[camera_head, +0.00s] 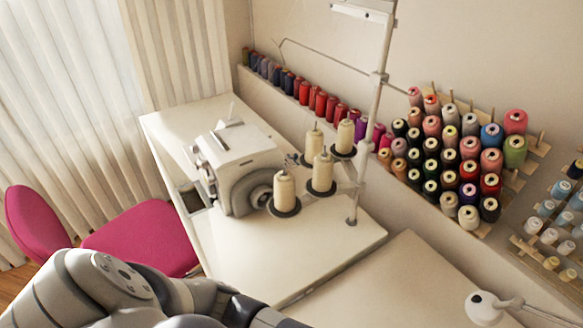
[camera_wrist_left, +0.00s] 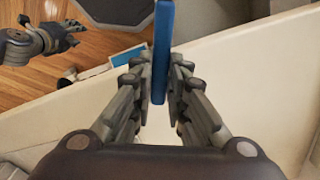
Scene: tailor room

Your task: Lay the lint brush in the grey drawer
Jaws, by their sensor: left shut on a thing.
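In the left wrist view my left gripper (camera_wrist_left: 161,88) is shut on a narrow blue object, which I take to be the lint brush (camera_wrist_left: 162,45). The brush stands edge-on between the fingers and runs out of the top of the view. A pale table surface (camera_wrist_left: 235,75) lies below it. In the head view my left arm comes in at the bottom left, and its fingers and the brush are out of sight. Another gripper, which looks like my right one (camera_wrist_left: 62,38), shows small at the upper left of the wrist view. I cannot make out a grey drawer for certain.
A sewing machine (camera_head: 240,165) stands on the white table (camera_head: 310,255), with cream thread cones (camera_head: 321,172) beside it. A pink chair (camera_head: 145,237) is at the left. Racks of thread spools (camera_head: 450,150) line the wall. The table's front part is clear.

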